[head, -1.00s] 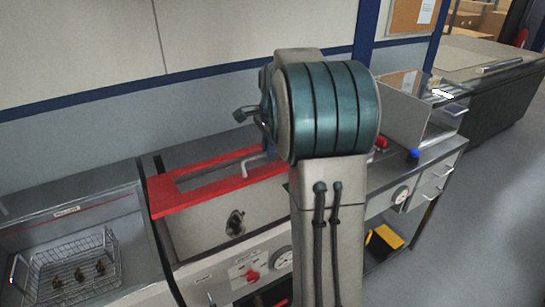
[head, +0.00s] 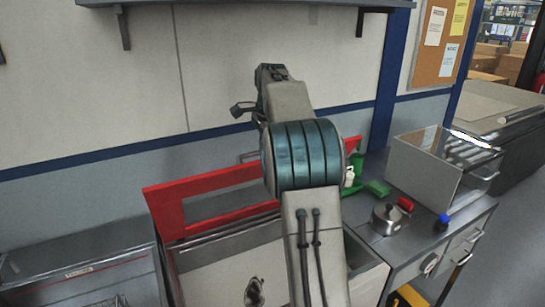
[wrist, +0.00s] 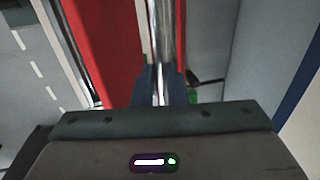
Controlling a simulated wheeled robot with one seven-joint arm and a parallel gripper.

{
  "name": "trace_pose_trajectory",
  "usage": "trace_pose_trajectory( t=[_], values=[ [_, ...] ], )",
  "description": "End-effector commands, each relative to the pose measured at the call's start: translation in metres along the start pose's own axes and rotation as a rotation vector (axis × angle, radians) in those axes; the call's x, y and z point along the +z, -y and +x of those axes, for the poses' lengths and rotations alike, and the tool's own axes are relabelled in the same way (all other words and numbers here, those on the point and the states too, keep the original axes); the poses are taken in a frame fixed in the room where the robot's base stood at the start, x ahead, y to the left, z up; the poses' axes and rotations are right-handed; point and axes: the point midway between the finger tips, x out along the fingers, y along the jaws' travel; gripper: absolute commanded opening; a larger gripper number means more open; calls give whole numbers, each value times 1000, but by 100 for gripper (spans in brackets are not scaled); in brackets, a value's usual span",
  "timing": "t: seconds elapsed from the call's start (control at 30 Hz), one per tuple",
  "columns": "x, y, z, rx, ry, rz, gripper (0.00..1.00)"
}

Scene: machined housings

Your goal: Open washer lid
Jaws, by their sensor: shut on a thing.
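The washer lid (head: 165,212) has a red frame with a window and stands tilted up, its left part showing in the head view. The washer body (head: 215,275) is a grey metal box below it. In the wrist view the red lid (wrist: 100,50) runs beside a shiny metal handle bar (wrist: 164,35). My gripper (wrist: 160,88) is shut on this handle. In the head view my arm covers the middle of the lid, and my fingertips are hidden there.
Right of the washer, a metal pot with a red handle (head: 388,217), a green item (head: 377,188) and a blue knob (head: 442,222) sit on the counter. A wall shelf (head: 250,4) hangs above.

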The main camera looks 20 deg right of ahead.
Motion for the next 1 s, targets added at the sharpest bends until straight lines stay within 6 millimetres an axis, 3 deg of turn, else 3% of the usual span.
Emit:
trace_pose_trajectory(
  t=[0.03, 0.4, 1.0],
  values=[
    [4, 6, 9, 10, 11, -6, 0],
    [4, 33, 5, 14, 11, -5, 0],
    [3, 38, 5, 17, 11, -3, 0]
  ],
)
